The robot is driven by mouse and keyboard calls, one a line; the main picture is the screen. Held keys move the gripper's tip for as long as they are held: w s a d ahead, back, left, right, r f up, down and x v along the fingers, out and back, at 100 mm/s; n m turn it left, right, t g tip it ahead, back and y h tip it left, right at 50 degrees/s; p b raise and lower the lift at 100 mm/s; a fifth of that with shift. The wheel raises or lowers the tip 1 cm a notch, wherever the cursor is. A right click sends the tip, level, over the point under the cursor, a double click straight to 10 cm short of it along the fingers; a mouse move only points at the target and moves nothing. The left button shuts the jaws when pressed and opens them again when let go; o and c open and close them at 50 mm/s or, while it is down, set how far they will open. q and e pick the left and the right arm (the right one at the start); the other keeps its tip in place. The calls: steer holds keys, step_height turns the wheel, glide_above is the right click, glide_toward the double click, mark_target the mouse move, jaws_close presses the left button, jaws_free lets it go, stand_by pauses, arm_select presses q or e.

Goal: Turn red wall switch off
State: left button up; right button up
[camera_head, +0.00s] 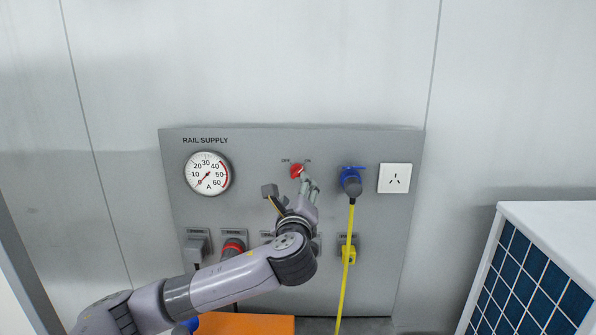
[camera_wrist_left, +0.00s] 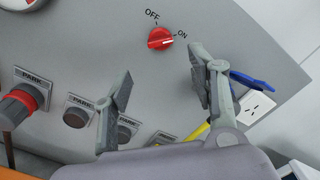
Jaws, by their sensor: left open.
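The red wall switch (camera_head: 296,171) is a round knob on the grey "RAIL SUPPLY" panel (camera_head: 260,150), below its OFF and ON marks. In the left wrist view the red switch (camera_wrist_left: 160,38) has a white pointer line turned toward ON. My left gripper (camera_head: 307,182) is just below and right of the knob in the head view. In the left wrist view my left gripper (camera_wrist_left: 160,72) is open, its two fingers spread wide with nothing between them. The knob shows beyond the fingertips, apparently untouched. My right gripper is not in view.
A blue connector (camera_head: 350,174) with a hanging yellow cable (camera_head: 349,230) is right of the switch, then a white socket (camera_head: 395,178). A round gauge (camera_head: 208,174) is at left. PARK sockets (camera_wrist_left: 77,112) line the lower panel. A white unit with blue grille (camera_head: 540,280) stands at right.

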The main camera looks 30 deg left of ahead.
mark_target(297, 172)
arm_select(q)
steer(key=p+x, duration=0.3)
steer(key=x, duration=0.6)
steer(key=shift+w, duration=0.35)
steer(key=c, duration=1.2)
steer(key=shift+o, duration=0.2)
steer(key=shift+f, duration=0.1)
steer(key=shift+r+n+b, duration=0.15)
steer(key=shift+n+b, duration=2.55)
steer(key=shift+n, duration=1.75)
steer(key=shift+r+n+b, duration=0.15)
steer(key=shift+n+b, duration=2.55)
steer(key=shift+n, duration=1.75)
